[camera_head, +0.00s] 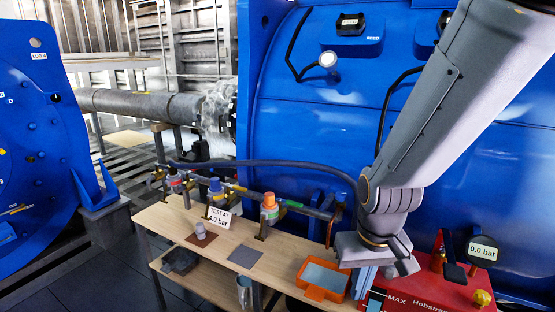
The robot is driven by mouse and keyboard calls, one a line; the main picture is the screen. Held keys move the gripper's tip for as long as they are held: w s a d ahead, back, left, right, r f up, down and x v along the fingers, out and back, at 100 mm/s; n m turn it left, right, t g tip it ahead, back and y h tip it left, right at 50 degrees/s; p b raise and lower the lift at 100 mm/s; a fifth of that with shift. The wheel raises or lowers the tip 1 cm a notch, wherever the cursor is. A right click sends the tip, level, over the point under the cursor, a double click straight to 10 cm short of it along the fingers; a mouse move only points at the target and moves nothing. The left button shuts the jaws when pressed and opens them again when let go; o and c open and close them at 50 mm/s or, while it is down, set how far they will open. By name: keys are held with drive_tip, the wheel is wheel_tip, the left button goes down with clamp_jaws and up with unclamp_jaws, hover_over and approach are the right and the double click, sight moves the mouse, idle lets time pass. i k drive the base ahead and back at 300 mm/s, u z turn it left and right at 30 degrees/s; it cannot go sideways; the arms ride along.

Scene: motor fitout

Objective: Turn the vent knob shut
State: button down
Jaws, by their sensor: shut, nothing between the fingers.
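The red test pump (430,290) stands at the lower right, with a round gauge showing 0.0 bar (482,250). A small yellow knob (482,298) is at its right front, and a black upright part (455,271) stands left of the gauge. I cannot tell for certain which part is the vent knob. It may be the yellow one, or one hidden behind my gripper. My gripper (386,270) is low over the pump's left end, shut and empty, apart from the yellow knob. Its fingertips are hard to make out.
A wooden bench (278,254) carries an orange tray (323,281), a pipe manifold with coloured valves (270,207) and a sign reading TEST AT, then a bar figure (219,217). A dark hose (270,163) runs behind. The large blue motor housing (310,110) stands behind the bench.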

sight(341, 197)
drive_tip(key=u, duration=0.4)
drive_tip(key=k, duration=1.05)
drive_tip(key=u, duration=1.4)
drive_tip(key=i, duration=1.1)
drive_tip(key=z, duration=0.9)
drive_tip(key=i, duration=0.9)
drive_tip(key=z, duration=0.9)
